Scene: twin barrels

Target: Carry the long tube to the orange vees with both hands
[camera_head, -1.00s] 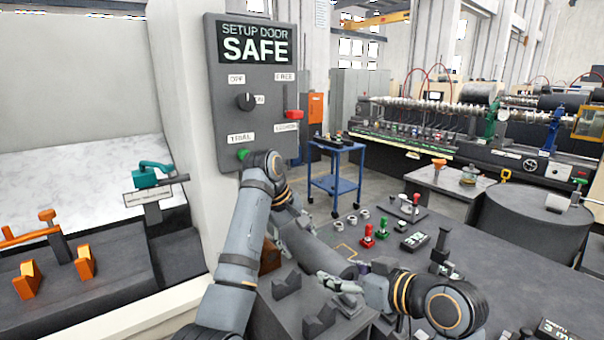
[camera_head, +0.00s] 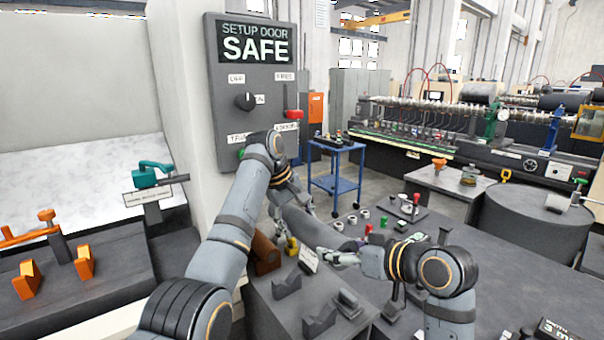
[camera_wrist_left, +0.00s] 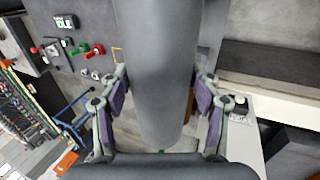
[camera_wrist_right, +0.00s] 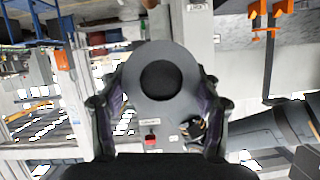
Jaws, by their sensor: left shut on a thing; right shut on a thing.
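The long grey tube (camera_head: 308,228) is held above the front bench, partly hidden by my arms. My left gripper (camera_head: 304,208) is shut around its far part; in the left wrist view the tube (camera_wrist_left: 158,70) lies between both fingers. My right gripper (camera_head: 328,257) is shut on its nearer end; in the right wrist view the round end face and dark bore of the tube (camera_wrist_right: 132,82) show between the fingers. Two orange vees (camera_head: 27,281) (camera_head: 85,262) stand apart on the dark ledge at the left, with no tube in them.
A grey pillar with the "SAFE" panel (camera_head: 250,90) stands between the bench and the ledge. Dark vee blocks (camera_head: 287,284) sit empty on the front bench. A teal clamp (camera_head: 150,174) and an orange-handled post (camera_head: 55,235) rise near the orange vees.

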